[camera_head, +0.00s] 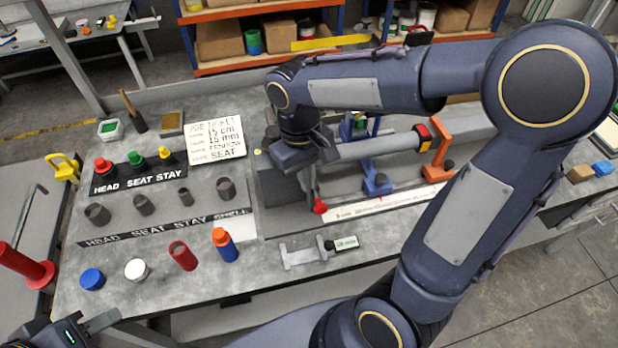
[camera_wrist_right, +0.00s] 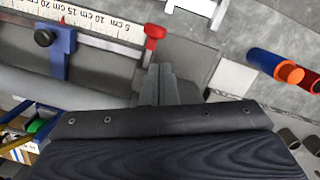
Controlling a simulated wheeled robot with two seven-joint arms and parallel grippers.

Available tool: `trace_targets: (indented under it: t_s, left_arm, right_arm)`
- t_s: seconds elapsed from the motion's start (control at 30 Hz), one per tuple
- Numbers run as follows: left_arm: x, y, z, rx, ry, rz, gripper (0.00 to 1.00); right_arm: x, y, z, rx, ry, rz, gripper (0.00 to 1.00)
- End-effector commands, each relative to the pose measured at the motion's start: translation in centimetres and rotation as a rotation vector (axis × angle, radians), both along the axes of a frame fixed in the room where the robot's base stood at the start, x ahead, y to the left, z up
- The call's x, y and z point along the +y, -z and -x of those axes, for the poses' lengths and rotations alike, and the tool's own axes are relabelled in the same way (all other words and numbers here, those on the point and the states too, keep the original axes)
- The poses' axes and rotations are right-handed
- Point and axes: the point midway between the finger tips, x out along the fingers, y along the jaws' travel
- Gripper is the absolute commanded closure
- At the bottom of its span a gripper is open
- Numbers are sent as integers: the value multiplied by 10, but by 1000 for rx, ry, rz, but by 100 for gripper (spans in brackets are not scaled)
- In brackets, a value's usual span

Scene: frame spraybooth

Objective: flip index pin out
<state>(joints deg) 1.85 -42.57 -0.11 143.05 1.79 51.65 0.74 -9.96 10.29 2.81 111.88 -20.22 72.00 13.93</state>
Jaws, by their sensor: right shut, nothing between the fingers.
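The index pin, a red-knobbed lever (camera_head: 320,206), stands at the near left end of the white ruler (camera_head: 385,203) on the fixture. Its red cap also shows in the right wrist view (camera_wrist_right: 154,31), at the ruler's low-number end. My right gripper (camera_head: 311,190) points down beside the pin, with its fingers together and empty. In the right wrist view the closed fingertips (camera_wrist_right: 157,70) are just below the red knob; I cannot tell if they touch it. My left gripper (camera_head: 108,322) is at the bottom left corner, partly cut off, away from the pin.
A grey tube (camera_head: 375,147) lies above the ruler, with a blue clamp (camera_head: 376,178) and an orange bracket (camera_head: 438,150). A caliper-like gauge (camera_head: 305,256) lies in front. My right arm covers the right side.

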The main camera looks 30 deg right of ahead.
Motion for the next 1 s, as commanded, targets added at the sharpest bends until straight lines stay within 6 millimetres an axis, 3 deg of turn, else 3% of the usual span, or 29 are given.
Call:
trace_targets:
  t_s: [0.03,0.1,0.43,0.63,1.0]
  left_arm:
    - [0,-13,0,-1,0,0,64]
    - [0,-4,0,-1,0,0,64]
    - [0,-3,0,0,0,0,64]
    - [0,-3,0,0,0,0,64]
    - [0,-3,0,0,0,0,64]
  right_arm:
    - [0,-14,-5,-3,1,0,100]
    - [0,-27,-8,-10,2,-1,100]
    - [2,-91,-16,-8,1,-1,100]
    - [2,-104,-17,-5,1,0,100]
    - [2,-104,-17,-5,1,0,100]
